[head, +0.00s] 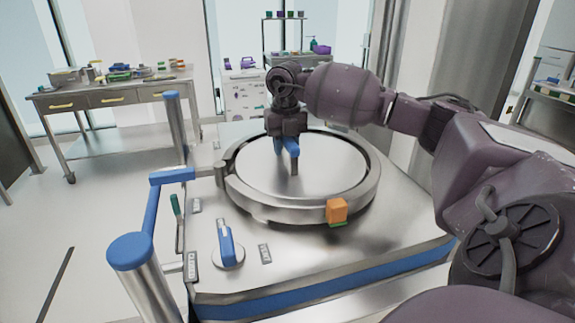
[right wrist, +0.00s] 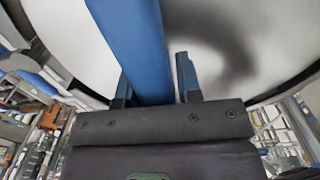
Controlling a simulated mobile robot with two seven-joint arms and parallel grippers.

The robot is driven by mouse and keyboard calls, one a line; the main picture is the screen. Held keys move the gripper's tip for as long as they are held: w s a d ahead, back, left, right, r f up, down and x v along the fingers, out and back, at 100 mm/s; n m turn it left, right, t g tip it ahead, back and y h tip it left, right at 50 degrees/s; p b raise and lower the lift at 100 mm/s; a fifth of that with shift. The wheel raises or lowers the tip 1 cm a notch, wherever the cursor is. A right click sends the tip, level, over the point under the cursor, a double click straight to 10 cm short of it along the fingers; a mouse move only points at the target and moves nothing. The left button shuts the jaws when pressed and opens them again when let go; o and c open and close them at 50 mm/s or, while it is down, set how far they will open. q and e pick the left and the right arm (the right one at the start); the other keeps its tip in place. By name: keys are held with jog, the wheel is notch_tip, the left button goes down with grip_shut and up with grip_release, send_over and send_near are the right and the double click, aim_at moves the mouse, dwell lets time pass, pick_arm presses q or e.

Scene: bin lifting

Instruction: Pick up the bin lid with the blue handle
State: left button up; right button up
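The round metal bin lid (head: 325,165) lies flat in its ring on the steel unit. Its blue handle (head: 291,146) stands near the lid's middle, partly hidden by my right gripper (head: 288,152). That gripper points down from above, with one finger showing in front of the handle. In the right wrist view the blue handle (right wrist: 135,45) runs between the two fingers of the right gripper (right wrist: 153,85). A gap shows between the handle and the right-hand finger, so the gripper looks open around it. My left gripper is not in view.
The unit's top (head: 300,255) carries a blue-handled knob (head: 226,245) and an orange block (head: 337,210) at the ring's front edge. A blue-and-steel rail (head: 150,210) stands on the left. A table with items (head: 110,98) is at the back left.

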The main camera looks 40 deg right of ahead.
grip_shut()
dwell(1.0)
jog(key=shift+r, duration=0.15)
